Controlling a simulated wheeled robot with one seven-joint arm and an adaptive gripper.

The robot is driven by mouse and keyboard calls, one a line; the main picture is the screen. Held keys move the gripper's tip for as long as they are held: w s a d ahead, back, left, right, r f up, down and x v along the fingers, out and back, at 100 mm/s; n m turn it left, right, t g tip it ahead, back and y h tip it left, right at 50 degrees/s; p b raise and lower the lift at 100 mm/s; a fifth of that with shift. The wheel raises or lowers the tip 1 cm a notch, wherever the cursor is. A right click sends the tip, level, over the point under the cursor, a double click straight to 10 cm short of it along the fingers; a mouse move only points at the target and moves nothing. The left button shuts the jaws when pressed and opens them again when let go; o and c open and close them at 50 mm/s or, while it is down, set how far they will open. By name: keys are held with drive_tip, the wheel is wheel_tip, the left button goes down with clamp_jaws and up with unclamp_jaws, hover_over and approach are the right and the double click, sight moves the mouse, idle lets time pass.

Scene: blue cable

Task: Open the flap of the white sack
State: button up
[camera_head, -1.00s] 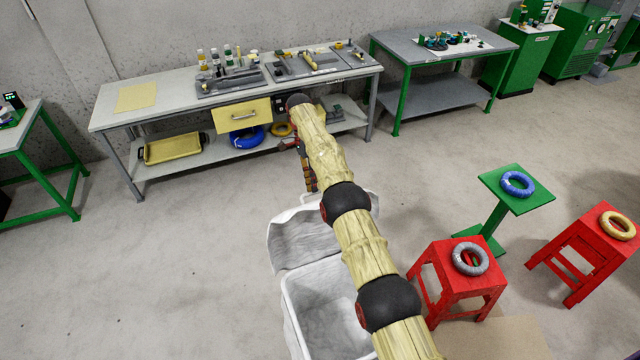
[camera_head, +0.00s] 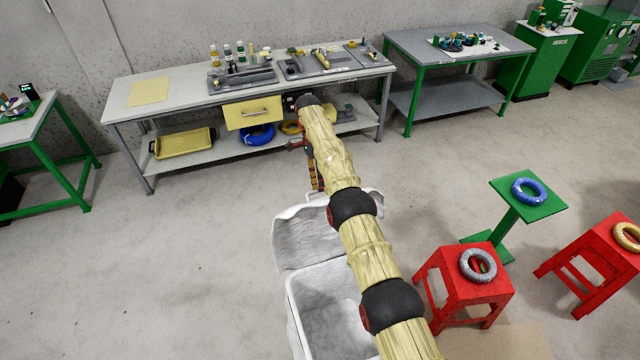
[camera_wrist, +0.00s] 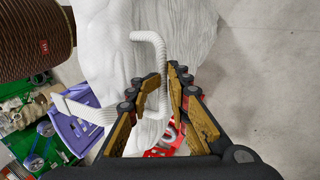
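The white sack (camera_head: 297,316) stands on the floor below my arm with its opening facing up. Its white flap (camera_head: 300,240) is raised and stands up from the far side, so part of the inside shows. My arm hides the right part of the sack and flap. In the head view my gripper (camera_head: 316,178) is at the flap's far top edge, partly hidden. In the wrist view a thin white loop handle (camera_wrist: 150,37) runs between the two fingers of my gripper (camera_wrist: 165,78). The fingers lie close on both sides of it and seem shut on it.
Red stools (camera_head: 466,293) and a green stand (camera_head: 543,205) with cable rings are at the right. The floor left of the sack is clear.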

drive_tip(key=shift+o, duration=1.3)
drive_tip(key=f, duration=0.3)
drive_tip(key=shift+s+f+g, duration=0.2)
drive_tip(key=shift+f+g, duration=0.1)
drive_tip(key=shift+f, duration=0.1)
drive_tip(key=shift+o, duration=1)
drive_tip(key=shift+s+d+r, duration=0.1)
drive_tip(key=shift+s+r, duration=0.05)
drive_tip(key=shift+r, duration=0.05)
drive_tip(key=shift+w+r, duration=0.2)
